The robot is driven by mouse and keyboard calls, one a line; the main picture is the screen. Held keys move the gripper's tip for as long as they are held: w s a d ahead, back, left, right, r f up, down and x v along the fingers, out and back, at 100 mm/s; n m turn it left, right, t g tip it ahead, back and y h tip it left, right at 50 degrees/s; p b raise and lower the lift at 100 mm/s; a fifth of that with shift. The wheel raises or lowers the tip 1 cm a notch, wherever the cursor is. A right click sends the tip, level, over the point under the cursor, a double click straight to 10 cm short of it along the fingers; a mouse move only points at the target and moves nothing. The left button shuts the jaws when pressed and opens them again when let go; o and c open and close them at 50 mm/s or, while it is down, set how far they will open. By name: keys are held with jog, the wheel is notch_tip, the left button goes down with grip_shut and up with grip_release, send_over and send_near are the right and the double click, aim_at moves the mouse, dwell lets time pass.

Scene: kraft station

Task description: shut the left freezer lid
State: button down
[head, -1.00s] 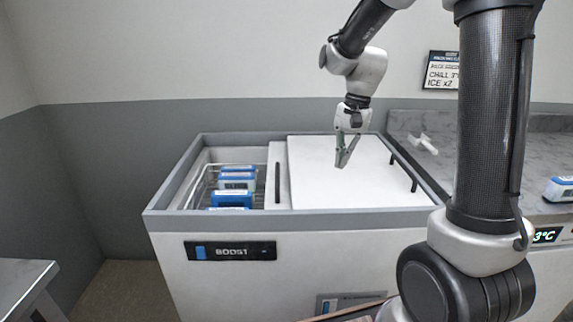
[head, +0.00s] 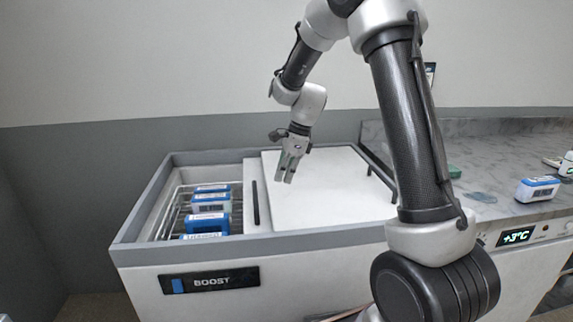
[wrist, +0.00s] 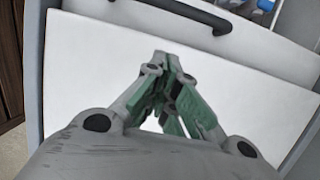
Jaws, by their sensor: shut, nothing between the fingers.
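The chest freezer (head: 190,285) has its left part open. The left lid (head: 256,170) is pushed to the right, mostly under the white right lid (head: 335,190), and only a narrow strip shows. A black bar handle (head: 255,203) stands on that strip; a dark curved handle (wrist: 180,8) also shows at the top of the wrist view. My gripper (head: 284,180) is shut and empty, pointing down above the left part of the right lid, to the right of the left lid's handle. In the wrist view my green-padded fingers (wrist: 172,62) meet over white lid surface. I cannot tell its exact height.
A wire basket (head: 172,212) with several blue-and-white packs (head: 208,208) shows in the freezer's opening. Another dark handle (head: 378,172) is at the right lid's right side. A marble counter (head: 490,160) with a blue-and-white device (head: 538,189) adjoins on the right.

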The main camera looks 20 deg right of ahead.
aim_at(269, 197)
jog(key=x, duration=0.4)
jog(key=shift+w+a, duration=0.25)
jog(key=shift+a, duration=0.95)
jog(key=shift+w+a+f, duration=0.15)
jog(key=shift+a+f, duration=0.05)
jog(key=shift+a, duration=0.4)
jog(key=w+a, duration=0.3)
jog(key=a, duration=1.2)
jog(key=w+a, duration=0.3)
jog(key=a, duration=1.2)
jog(key=shift+a, duration=0.25)
jog(key=shift+r, duration=0.1)
